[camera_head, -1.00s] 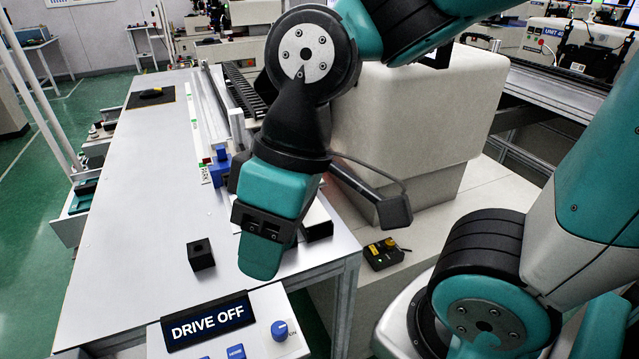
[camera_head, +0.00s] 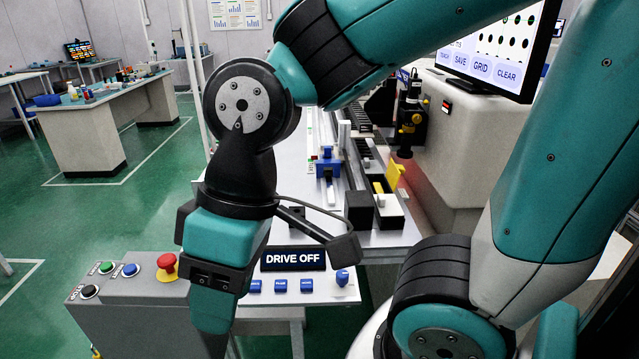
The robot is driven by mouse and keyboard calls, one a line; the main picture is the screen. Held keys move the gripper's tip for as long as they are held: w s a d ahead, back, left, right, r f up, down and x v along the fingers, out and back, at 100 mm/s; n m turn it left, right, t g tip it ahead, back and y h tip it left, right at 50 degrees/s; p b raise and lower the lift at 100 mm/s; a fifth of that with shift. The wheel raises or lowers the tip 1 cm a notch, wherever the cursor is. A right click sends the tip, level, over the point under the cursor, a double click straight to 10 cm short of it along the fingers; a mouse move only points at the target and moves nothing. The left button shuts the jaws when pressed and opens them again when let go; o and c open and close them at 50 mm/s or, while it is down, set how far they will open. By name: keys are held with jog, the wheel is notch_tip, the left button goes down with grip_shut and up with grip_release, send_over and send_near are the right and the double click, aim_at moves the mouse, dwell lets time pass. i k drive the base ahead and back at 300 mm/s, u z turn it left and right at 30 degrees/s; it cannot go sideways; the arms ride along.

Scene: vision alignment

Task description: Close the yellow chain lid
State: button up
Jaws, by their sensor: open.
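A bright yellow flap (camera_head: 395,175), which looks like the chain lid, stands tilted up beside the dark cable chain on the bench, right of centre. A smaller yellow piece (camera_head: 378,187) is just left of it. My gripper (camera_head: 215,279) is at the lower left, at the end of my teal wrist. It is open, and I see nothing held in it. It is well to the left of the yellow flap and much nearer the camera, not touching it. The fingertips are hard to make out from this side.
A DRIVE OFF panel (camera_head: 293,260) with blue buttons is at the bench front. A grey button box (camera_head: 135,293) with a red knob stands lower left. A black block (camera_head: 359,212) stands near the chain. Green floor (camera_head: 150,215) is open at left.

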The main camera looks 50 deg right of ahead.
aim_at(393, 172)
jog(key=u, duration=1.15)
jog(key=k, duration=1.7)
jog(key=z, duration=1.75)
jog(key=k, duration=0.4)
jog(key=z, duration=0.55)
jog(key=i, duration=1.1)
jog(key=u, duration=0.25)
